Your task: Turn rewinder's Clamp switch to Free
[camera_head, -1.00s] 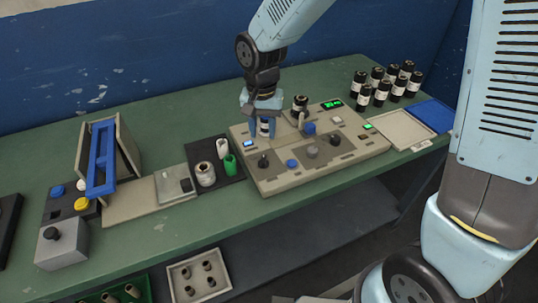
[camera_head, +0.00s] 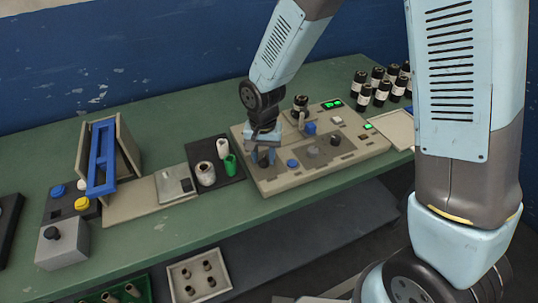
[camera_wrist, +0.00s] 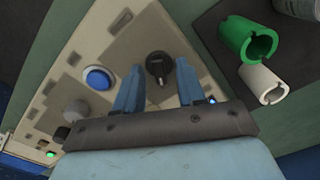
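The rewinder (camera_head: 300,178) is a beige panel machine on the green bench. A black knob (camera_wrist: 158,66) with a pointer-like stem stands on its front left part, on a darker grey patch. Its label is not legible in either view. My gripper (camera_head: 264,157) is low over this knob, pointing down. In the wrist view my gripper (camera_wrist: 160,68) is open, with one blue finger on each side of the knob. I cannot tell whether the fingers touch it. In the head view the fingers largely hide the knob.
A blue button (camera_head: 292,163), a grey knob (camera_head: 312,152) and another black knob (camera_head: 335,139) are further right on the panel. A dark tray with a green core (camera_head: 231,163) stands just left. A black roll (camera_head: 300,106) stands behind.

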